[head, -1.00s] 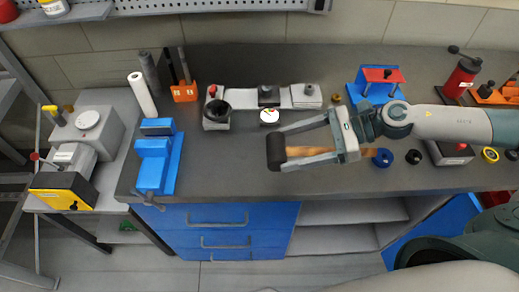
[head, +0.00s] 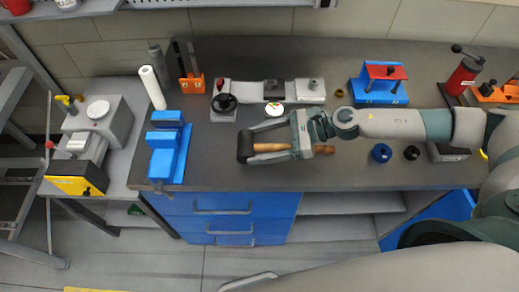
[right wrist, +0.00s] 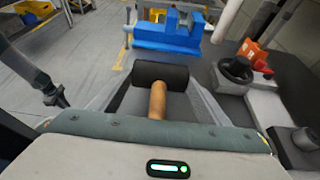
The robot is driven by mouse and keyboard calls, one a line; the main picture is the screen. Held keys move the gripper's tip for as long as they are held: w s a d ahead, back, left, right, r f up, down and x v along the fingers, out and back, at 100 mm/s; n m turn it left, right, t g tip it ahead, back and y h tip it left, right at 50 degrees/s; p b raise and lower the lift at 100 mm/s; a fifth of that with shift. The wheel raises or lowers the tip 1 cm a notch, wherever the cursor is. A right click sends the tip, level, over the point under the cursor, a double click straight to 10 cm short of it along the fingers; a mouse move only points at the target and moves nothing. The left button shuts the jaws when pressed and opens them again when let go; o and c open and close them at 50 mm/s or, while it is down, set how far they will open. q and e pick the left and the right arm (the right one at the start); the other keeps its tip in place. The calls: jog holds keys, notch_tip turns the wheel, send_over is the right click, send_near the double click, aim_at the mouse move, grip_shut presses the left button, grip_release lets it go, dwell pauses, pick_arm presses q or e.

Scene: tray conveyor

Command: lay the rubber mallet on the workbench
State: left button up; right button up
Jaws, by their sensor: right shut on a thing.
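The rubber mallet has a black head (head: 245,147) and a wooden handle (head: 272,147). My right gripper (head: 250,146) is shut on the mallet, with a finger at each end of the head. The handle runs back between the fingers, and its end shows behind the gripper body. In the right wrist view the black head (right wrist: 160,74) sits between the fingers. The mallet is over the front-middle of the dark workbench top (head: 220,175); whether it touches the surface I cannot tell. My left gripper is not in view.
A blue vise (head: 167,150) stands at the bench's left end. A grey fixture with a black handwheel (head: 224,102) lies behind the mallet. A blue and red press (head: 380,85), a blue ring (head: 381,153) and a black ring (head: 412,153) are to the right. The bench front between vise and mallet is clear.

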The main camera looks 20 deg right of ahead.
jog(key=shift+f+p, duration=0.45)
jog(key=shift+f, duration=1.55)
jog(key=shift+f, duration=0.1)
jog(key=o, duration=1.4)
jog(key=shift+o, duration=0.2)
